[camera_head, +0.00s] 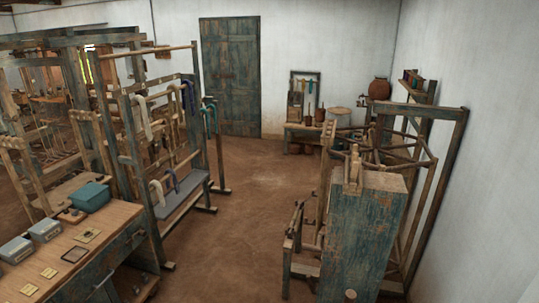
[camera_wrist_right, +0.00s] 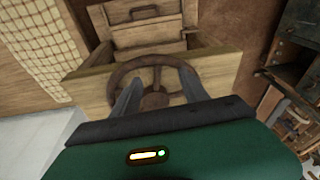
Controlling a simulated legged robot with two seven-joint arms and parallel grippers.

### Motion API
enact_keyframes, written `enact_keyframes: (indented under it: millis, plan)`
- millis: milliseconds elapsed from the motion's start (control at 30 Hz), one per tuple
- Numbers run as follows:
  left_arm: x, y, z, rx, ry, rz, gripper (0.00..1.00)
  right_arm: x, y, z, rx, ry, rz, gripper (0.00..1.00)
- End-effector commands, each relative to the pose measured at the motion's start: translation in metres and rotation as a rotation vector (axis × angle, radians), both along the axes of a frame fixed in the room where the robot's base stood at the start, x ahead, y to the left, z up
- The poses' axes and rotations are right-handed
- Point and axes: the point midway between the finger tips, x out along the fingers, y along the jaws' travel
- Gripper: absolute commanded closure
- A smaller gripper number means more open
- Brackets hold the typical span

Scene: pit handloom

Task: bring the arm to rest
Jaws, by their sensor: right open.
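My right gripper (camera_wrist_right: 160,76) shows in the right wrist view. Its two grey fingers stand apart with nothing held between them. Beyond the fingers is a dark round wheel with spokes and a hub (camera_wrist_right: 155,100), set against a pale wooden board (camera_wrist_right: 222,68). The fingers overlap the wheel in the picture; I cannot tell whether they touch it. The green wrist housing, with a small lit indicator, fills the bottom of this view. Neither gripper nor arm shows in the head view.
In the head view, a bench (camera_head: 125,215) with a teal box (camera_head: 90,197) stands at left, beside a wooden rack (camera_head: 130,140) with hanging yarn. A weathered blue-green cabinet (camera_head: 355,245) stands at right. The earth floor (camera_head: 250,215) between them is clear towards a door (camera_head: 230,75).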

Motion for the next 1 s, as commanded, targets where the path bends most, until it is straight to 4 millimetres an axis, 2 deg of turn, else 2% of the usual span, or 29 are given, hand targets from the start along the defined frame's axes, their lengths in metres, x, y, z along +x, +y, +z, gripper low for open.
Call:
enact_keyframes:
  millis: [33,133,200,300,467,567,1000]
  plan:
    - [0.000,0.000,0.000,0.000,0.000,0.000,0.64,-0.020,0.003,-0.007,-0.013,-0.007,0.063,0.48]
    - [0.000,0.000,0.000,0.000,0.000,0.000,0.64,-0.058,0.008,-0.020,-0.047,-0.028,0.198,0.48]
    - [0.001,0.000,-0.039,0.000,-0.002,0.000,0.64,-0.055,0.008,-0.059,-0.048,-0.031,0.201,0.48]
    - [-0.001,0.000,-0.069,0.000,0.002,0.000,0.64,-0.055,0.008,-0.089,-0.047,-0.028,0.198,0.48]
    - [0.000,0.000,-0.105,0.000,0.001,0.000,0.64,-0.055,0.008,-0.124,-0.047,-0.028,0.196,0.48]
    - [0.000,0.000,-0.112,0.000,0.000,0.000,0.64,-0.055,0.008,-0.132,-0.046,-0.027,0.196,0.48]
    - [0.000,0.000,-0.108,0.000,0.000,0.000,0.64,-0.055,0.008,-0.128,-0.046,-0.026,0.194,0.48]
